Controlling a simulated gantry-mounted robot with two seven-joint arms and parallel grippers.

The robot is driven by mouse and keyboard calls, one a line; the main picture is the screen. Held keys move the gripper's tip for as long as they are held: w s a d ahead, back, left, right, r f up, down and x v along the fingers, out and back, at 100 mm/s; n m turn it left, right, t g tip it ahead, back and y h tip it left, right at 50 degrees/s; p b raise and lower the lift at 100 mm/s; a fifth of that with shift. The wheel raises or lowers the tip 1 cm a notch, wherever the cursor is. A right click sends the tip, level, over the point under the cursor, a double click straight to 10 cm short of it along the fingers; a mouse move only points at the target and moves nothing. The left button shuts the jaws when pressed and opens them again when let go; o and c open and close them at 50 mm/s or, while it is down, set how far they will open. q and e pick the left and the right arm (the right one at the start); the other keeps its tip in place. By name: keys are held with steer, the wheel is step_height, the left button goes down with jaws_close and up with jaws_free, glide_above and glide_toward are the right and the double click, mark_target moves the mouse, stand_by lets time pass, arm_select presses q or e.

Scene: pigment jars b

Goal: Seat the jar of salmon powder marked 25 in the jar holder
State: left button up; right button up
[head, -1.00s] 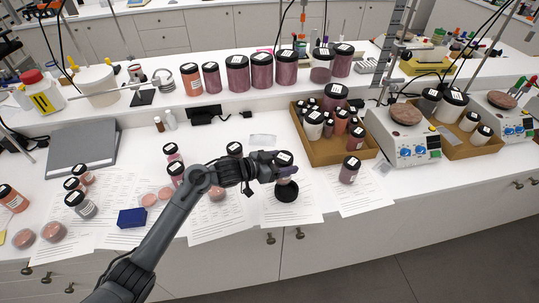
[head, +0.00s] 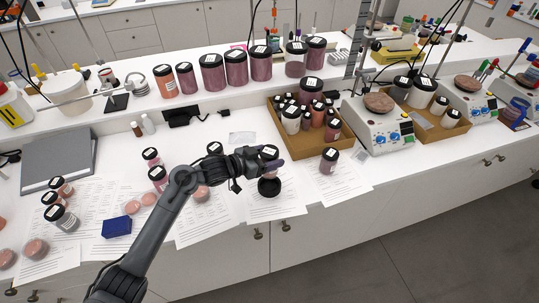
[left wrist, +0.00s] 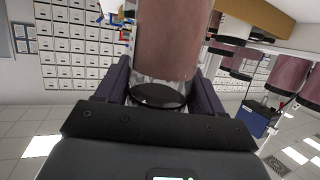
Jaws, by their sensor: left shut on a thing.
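My left gripper (head: 268,162) is shut on a jar with a black lid (head: 270,151) and a pale label on top. In the left wrist view the held jar's body (left wrist: 172,40) is salmon pink, and its black lid (left wrist: 158,96) lies between the two fingers. The number on the label is too small to read. The jar appears upright above a round black jar holder (head: 269,187), which sits on a paper sheet. The gripper hides much of the jar in the head view, so I cannot judge the exact gap. My right gripper is not in view.
A pink jar (head: 329,160) stands right of the holder. A cardboard tray (head: 335,150) of several jars is behind it. Another black-lidded jar (head: 214,148) stands behind my left arm. A blue block (head: 117,227) lies left. The paper in front of the holder is clear.

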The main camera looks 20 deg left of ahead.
arm_select(q)
steer(key=shift+f+b, duration=1.25)
steer(key=shift+f, duration=1.45)
steer(key=shift+p, duration=0.35)
steer(key=shift+p, duration=0.3)
steer(key=shift+p, duration=0.35)
steer(key=shift+f+b, duration=0.55)
steer(key=shift+f, duration=0.5)
steer(key=shift+f+b, duration=0.4)
steer(key=shift+f, duration=0.4)
